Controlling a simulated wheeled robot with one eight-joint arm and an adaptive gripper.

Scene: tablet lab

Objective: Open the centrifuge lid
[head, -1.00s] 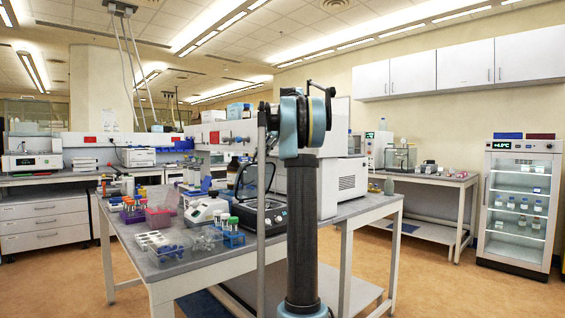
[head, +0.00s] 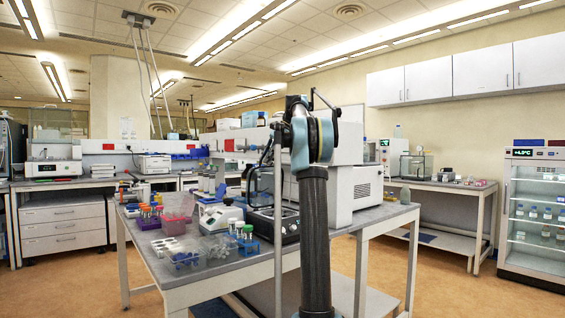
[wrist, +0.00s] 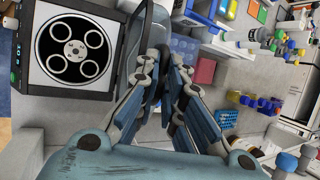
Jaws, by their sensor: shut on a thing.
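The centrifuge (head: 290,228) stands on the bench, a dark-topped box with a control panel at its front. In the wrist view the centrifuge (wrist: 28,75) is at upper left, its round chamber and rotor with several ring-shaped holders uncovered. Its lid (head: 250,180) stands raised above the body, seen as a dark frame beside my arm. In the wrist view the lid (wrist: 132,52) is a greyish panel next to the chamber. My gripper (wrist: 164,78) is shut on the lid's dark edge. The exact contact is partly hidden by the fingers, and my arm hides the gripper in the head view.
A white boxy instrument (head: 353,190) stands on the bench right behind my arm. Tube racks (head: 247,245), a pink box (head: 176,223) and a small white device (head: 220,217) crowd the bench to the left. Floor is clear at the front left.

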